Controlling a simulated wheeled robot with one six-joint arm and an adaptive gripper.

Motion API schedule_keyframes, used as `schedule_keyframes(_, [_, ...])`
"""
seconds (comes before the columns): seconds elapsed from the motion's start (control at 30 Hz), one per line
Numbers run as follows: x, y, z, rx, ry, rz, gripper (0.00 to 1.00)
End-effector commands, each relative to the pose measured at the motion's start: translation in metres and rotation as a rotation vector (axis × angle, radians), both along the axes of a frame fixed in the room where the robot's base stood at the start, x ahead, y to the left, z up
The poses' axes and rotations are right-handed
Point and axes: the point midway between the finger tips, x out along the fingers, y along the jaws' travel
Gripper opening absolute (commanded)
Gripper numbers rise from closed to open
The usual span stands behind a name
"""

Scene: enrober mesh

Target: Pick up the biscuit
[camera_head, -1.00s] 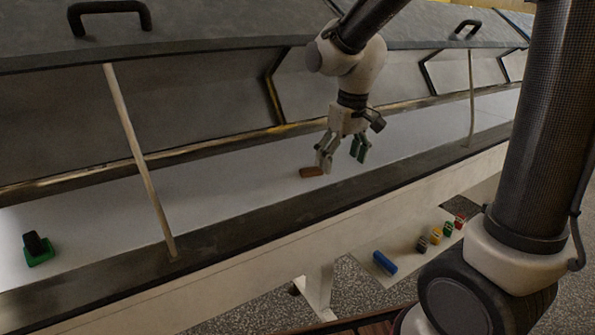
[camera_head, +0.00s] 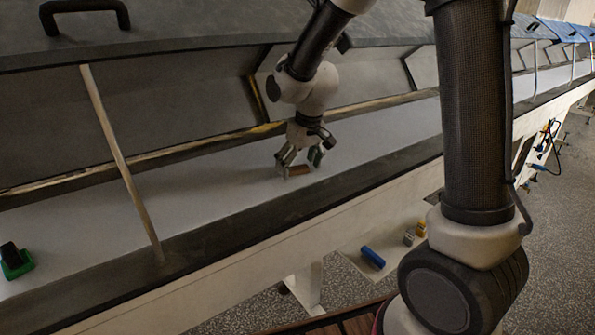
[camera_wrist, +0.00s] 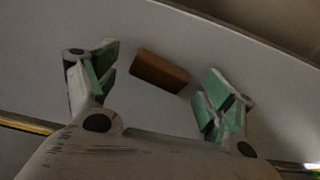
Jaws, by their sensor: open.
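The biscuit (camera_head: 299,170) is a small brown block lying on the white belt, and it also shows in the wrist view (camera_wrist: 159,71). My gripper (camera_head: 301,168) is low over the belt with its fingers apart. In the wrist view my gripper (camera_wrist: 152,88) is open, with one green-padded finger on each side of the biscuit. The biscuit lies between the fingers, toward their tips, with a gap on both sides. In the head view one finger partly covers the biscuit's left end.
A green block with a black top (camera_head: 15,261) sits on the belt at far left. A thin post (camera_head: 122,165) stands at the near rail (camera_head: 215,233). A raised grey cover (camera_head: 200,42) hangs behind. A blue block (camera_head: 372,257) lies on a lower shelf.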

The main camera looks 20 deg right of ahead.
Motion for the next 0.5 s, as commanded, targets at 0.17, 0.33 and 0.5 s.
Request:
schedule_keyframes(0.17, [-0.0001, -0.0001, 0.0002, 0.000, 0.000, 0.000, 0.59])
schedule_keyframes(0.33, [-0.0001, -0.0001, 0.0003, 0.000, 0.000, 0.000, 0.45])
schedule_keyframes(0.5, [-0.0002, -0.0002, 0.0004, 0.000, 0.000, 0.000, 0.45])
